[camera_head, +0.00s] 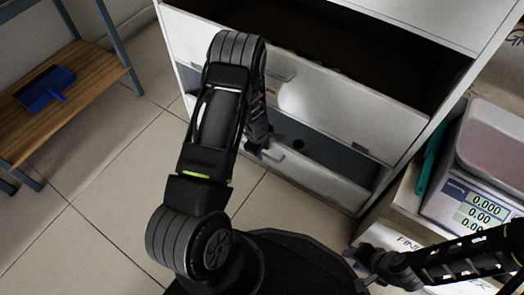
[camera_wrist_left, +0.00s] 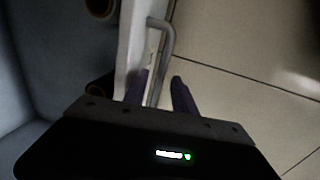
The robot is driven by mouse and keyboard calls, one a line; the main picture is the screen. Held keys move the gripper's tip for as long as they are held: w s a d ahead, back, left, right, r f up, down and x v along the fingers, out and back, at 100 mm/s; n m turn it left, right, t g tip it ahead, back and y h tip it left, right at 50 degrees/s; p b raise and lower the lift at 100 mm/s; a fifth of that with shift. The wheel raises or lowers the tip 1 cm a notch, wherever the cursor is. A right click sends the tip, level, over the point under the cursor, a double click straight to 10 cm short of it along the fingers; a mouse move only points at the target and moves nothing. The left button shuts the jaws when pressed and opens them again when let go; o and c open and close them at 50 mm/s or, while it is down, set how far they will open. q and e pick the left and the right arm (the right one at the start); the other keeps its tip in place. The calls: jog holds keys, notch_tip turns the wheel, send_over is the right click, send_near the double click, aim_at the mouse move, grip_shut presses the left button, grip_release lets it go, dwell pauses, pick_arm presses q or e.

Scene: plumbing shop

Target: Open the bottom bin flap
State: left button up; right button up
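The bottom bin flap (camera_head: 318,182) is a white panel low on the cabinet, tilted outward with a gap above it into a grey interior. My left gripper (camera_head: 258,152) is at the flap's left part, its fingers partly hidden by my arm. In the left wrist view, the flap (camera_wrist_left: 131,45) shows edge-on with a grey bar handle (camera_wrist_left: 167,42). My left gripper's purple fingers (camera_wrist_left: 161,92) are apart, with the handle's lower end between them. A gap shows beside the right finger. My right gripper (camera_head: 356,267) is away from the cabinet, at lower right, its fingers seemingly apart.
A scale (camera_head: 475,185) stands on a counter at right. A wooden shelf (camera_head: 75,88) holding a blue dustpan stands at left. Tiled floor (camera_head: 100,185) is clear between.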

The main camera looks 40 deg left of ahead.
pick_arm(q)
grip_shut()
dwell(1.4)
